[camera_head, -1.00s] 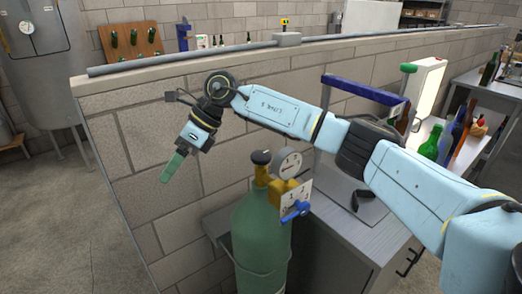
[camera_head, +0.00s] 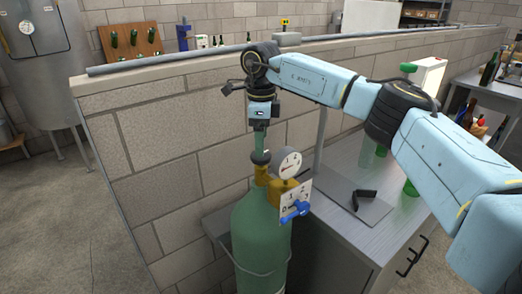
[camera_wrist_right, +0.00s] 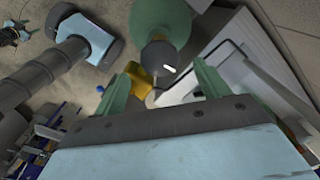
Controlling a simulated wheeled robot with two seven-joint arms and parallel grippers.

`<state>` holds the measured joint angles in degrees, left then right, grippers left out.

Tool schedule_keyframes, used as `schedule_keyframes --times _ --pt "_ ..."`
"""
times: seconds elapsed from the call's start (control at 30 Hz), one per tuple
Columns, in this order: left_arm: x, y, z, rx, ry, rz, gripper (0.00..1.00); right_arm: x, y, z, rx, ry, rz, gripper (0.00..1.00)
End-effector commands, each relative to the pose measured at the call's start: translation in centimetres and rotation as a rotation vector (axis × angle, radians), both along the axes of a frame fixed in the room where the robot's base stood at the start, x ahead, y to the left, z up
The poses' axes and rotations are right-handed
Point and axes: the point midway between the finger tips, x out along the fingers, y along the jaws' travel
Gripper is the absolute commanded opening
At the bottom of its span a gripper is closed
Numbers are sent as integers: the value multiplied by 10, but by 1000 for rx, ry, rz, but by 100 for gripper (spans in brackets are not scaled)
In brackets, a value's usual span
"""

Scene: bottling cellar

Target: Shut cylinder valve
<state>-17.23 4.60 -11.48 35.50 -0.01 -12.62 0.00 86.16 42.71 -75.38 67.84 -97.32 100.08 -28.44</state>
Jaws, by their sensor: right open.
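The green gas cylinder (camera_head: 258,240) stands upright by the low block wall, and its shoulder shows in the right wrist view (camera_wrist_right: 160,18). On its top is a brass valve (camera_head: 262,174) with a black knob (camera_head: 260,157), which the wrist view shows end-on (camera_wrist_right: 158,57). A round gauge (camera_head: 289,164), a numbered white plate and a blue lever (camera_head: 297,211) sit on the valve's right. My right gripper (camera_head: 260,146) points down just above the knob, its green fingers apart. In the wrist view the knob lies between and beyond the open fingers (camera_wrist_right: 161,74). I cannot tell whether they touch it.
The block wall (camera_head: 150,165) runs close behind the cylinder. A grey cabinet (camera_head: 345,225) stands to its right, with a black angled object (camera_head: 363,197) and green bottles on top. My right arm crosses above the cabinet. Open floor (camera_head: 50,210) lies left of the wall.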

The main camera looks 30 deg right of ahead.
Motion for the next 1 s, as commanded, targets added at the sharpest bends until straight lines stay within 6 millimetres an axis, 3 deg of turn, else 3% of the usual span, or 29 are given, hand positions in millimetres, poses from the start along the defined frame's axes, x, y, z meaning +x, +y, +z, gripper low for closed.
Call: schedule_keyframes --times 0.23,0.63,0.9,1.0 --pt "0 0 1 0 -1 0 51 0 0 -33 1 2 0 74" --pt "1 0 1 0 -2 0 51 0 0 -41 1 0 0 74" --pt "1 0 1 0 -2 0 51 0 0 -40 2 0 1 39" --pt "1 0 1 0 -2 0 51 0 0 -40 2 0 0 30"
